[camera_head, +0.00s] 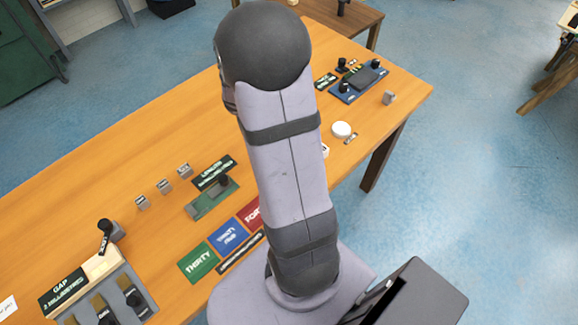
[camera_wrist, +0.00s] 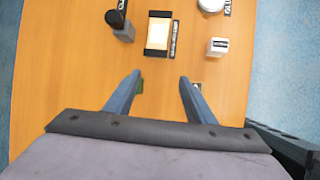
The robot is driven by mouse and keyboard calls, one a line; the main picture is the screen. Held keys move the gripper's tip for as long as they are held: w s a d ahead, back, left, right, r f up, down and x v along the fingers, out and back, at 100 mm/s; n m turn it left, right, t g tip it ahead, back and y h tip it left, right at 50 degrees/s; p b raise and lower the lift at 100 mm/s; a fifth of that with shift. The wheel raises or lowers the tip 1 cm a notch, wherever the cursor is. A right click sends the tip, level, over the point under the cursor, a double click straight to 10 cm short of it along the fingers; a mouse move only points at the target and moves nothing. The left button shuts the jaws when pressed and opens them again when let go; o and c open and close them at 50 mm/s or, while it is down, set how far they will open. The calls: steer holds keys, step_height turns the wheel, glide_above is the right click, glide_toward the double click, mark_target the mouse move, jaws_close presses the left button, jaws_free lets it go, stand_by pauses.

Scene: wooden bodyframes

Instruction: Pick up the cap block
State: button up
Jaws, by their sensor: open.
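I cannot tell for sure which block is the cap block, as the labels are too small to read. In the wrist view, a small pale block (camera_wrist: 217,47) with a dark-marked label stands on the table, ahead and right of my gripper (camera_wrist: 160,75). My gripper is open, its two blue-grey fingers apart with bare wood between the tips. In the head view, three small grey labelled blocks, the nearest (camera_head: 142,202), the middle (camera_head: 164,187) and the far one (camera_head: 184,171), stand in a row. Another grey block (camera_head: 388,98) stands near the right edge. My arm hides my gripper there.
The wooden table (camera_head: 130,140) also holds a white disc (camera_head: 341,129), a dark device (camera_head: 360,80), coloured cards (camera_head: 229,235) and a green tray (camera_head: 212,198). A black-knobbed grey piece (camera_wrist: 124,32) stands upper left in the wrist view. Small items lie partly behind the fingers.

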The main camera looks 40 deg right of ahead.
steer(key=s+a+f+g, duration=0.2)
steer(key=s+a, duration=0.2)
steer(key=s, duration=0.3)
steer(key=shift+n+y, duration=0.3)
steer(key=shift+y, duration=0.1)
steer(key=shift+b+x, duration=1.2)
steer(key=shift+x, duration=2.7)
steer(key=shift+w, duration=0.15)
steer(key=c, duration=1.1)
